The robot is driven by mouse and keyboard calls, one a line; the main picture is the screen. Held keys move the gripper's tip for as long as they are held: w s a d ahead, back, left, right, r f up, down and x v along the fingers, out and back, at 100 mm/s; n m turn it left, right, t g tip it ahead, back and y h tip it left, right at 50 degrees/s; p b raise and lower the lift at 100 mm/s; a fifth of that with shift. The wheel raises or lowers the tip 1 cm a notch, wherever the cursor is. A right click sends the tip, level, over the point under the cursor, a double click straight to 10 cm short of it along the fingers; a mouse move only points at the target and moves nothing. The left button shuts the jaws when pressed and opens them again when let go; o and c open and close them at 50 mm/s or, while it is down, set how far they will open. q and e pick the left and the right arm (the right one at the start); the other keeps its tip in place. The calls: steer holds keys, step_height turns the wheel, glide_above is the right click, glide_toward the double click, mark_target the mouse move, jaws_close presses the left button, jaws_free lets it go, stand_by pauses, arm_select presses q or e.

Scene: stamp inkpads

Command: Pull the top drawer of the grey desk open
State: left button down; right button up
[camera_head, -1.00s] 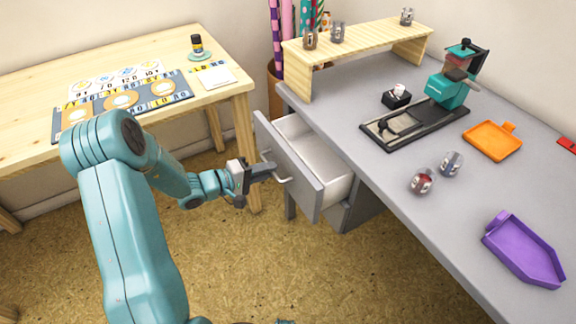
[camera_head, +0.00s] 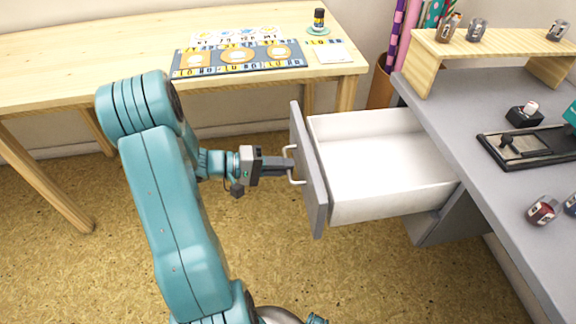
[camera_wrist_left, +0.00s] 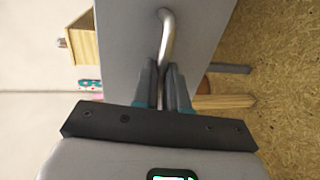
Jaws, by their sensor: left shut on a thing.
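The grey desk (camera_head: 448,98) stands at the right in the head view. Its top drawer (camera_head: 372,165) is pulled far out toward the left; its white inside looks empty. My left gripper (camera_head: 289,164) is shut on the metal handle of the drawer's grey front (camera_head: 309,172). In the left wrist view the curved handle (camera_wrist_left: 166,45) runs between the two fingers (camera_wrist_left: 163,88), with the drawer front behind it. My right gripper is not in view.
A wooden table (camera_head: 90,65) with a patterned mat (camera_head: 240,60) stands at the back left. A wooden shelf (camera_head: 490,47), a black stamp press base (camera_head: 530,145) and small round stamps (camera_head: 543,210) are on the desk. The cork-coloured floor left of the drawer is clear.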

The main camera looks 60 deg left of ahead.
arm_select(q)
steer(key=shift+w, duration=0.1)
steer(key=c, duration=1.2)
jaws_free()
steer(key=p+v, duration=0.3)
steer(key=v, duration=1.3)
steer(key=shift+r, duration=0.1)
steer(key=shift+a, duration=0.1)
